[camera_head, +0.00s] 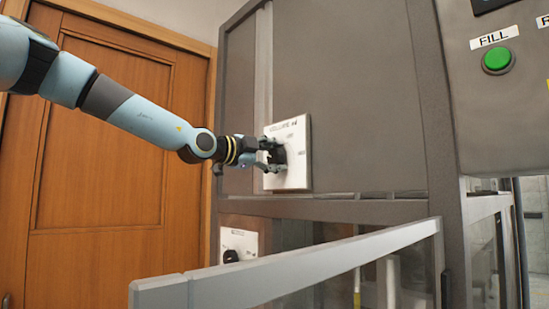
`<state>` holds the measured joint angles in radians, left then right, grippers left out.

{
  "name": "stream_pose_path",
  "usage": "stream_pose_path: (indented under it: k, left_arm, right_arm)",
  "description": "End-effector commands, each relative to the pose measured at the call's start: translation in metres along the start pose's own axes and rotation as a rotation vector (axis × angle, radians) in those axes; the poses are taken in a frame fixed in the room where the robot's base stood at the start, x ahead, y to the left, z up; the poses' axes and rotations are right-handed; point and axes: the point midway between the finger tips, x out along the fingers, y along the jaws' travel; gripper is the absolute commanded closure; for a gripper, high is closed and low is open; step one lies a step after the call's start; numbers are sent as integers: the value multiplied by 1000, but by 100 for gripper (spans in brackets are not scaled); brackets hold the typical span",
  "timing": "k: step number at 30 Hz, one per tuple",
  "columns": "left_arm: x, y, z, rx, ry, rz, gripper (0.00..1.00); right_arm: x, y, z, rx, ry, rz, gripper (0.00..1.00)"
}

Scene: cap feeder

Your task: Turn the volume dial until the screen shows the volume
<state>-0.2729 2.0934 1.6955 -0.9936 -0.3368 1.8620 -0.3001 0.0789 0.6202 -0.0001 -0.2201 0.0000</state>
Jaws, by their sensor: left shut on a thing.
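The volume dial (279,156) is a black knob on a white plate (297,177) fixed to the grey cabinet front. Small lettering is printed at the top of the plate, too small to read surely. My left gripper (273,153) reaches in from the left and is shut on the dial, its dark fingers around the knob. The gripper hides part of the knob, so its pointer cannot be made out. A screen showing a volume cannot be made out; only a dark edge (490,4) shows at the top right. My right gripper is not in view.
A second white plate with a black knob (231,256) sits lower left. A grey rail (300,271) crosses in front below. A green FILL button (497,60) is on the grey panel at right. A wooden door (120,150) stands behind at left.

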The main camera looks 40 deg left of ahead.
Motion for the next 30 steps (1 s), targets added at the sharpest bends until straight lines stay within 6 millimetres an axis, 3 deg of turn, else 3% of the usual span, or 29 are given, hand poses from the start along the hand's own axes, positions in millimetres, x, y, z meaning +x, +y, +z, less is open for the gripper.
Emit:
stream_pose_path:
  k: [1, 6, 17, 27, 30]
  left_arm:
    - [0, 0, 0, 0, -1, 0, 50]
    - [0, 0, 0, 0, -1, 0, 28]
    - [0, -7, -3, 3, 1, 0, 28]
    - [0, -76, -28, 10, 3, -16, 25]
    - [0, -87, -33, 8, 3, -12, 28]
  right_arm:
    - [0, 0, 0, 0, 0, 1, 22]
    - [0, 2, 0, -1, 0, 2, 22]
    - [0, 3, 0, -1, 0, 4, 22]
    - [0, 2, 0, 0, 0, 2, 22]
    - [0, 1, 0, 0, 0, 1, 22]
